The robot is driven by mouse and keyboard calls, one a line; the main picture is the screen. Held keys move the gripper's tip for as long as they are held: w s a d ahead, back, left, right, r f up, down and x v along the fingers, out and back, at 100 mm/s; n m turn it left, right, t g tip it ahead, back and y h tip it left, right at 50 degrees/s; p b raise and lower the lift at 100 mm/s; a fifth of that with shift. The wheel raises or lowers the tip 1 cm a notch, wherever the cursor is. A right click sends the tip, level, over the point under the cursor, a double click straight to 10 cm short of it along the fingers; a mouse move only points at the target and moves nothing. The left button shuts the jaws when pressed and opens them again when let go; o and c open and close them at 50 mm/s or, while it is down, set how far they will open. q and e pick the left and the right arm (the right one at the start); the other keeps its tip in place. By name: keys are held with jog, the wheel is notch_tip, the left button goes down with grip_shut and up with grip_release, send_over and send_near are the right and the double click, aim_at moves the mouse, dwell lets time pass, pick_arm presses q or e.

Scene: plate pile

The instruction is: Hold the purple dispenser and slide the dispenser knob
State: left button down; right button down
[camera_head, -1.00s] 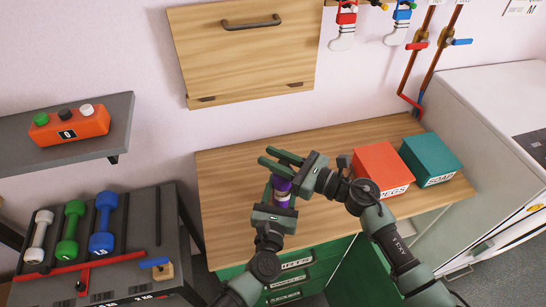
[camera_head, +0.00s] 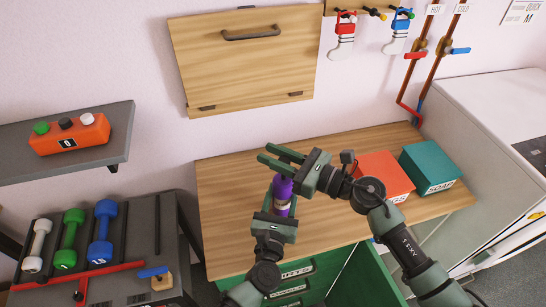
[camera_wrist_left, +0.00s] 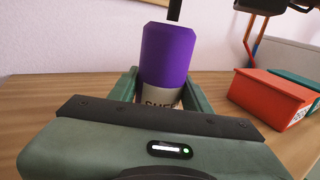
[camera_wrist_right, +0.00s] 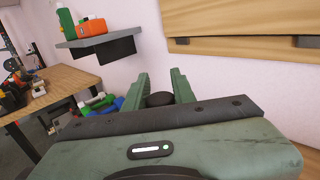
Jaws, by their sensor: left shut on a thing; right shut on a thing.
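The purple dispenser (camera_head: 282,188) stands upright above the wooden counter in the head view, with a white label low on its body. In the left wrist view the dispenser (camera_wrist_left: 167,58) sits between the fingers of my left gripper (camera_wrist_left: 164,95), which is shut on its lower body. A dark rod rises from its top. My right gripper (camera_head: 283,159) reaches across the top of the dispenser from the right. In the right wrist view its fingers are shut on the dark dispenser knob (camera_wrist_right: 160,99). The knob is hidden in the head view.
A red box (camera_head: 386,172) and a teal box (camera_head: 428,166) stand on the counter (camera_head: 232,215) to the right of my grippers. Dumbbells (camera_head: 71,238) lie on a rack at the left, below a shelf (camera_head: 117,138). The counter's left part is clear.

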pick_arm(q)
jog(key=shift+a+f, duration=0.1)
jog(key=shift+f, duration=0.05)
pick_arm(e)
jog(key=c, duration=1.2)
grip_release()
jog(key=shift+r, duration=0.2)
jog(key=shift+o, duration=0.2)
jog(key=shift+f, duration=0.1)
jog(key=v, duration=1.2)
pick_arm(q)
jog(key=c, duration=0.6)
grip_release()
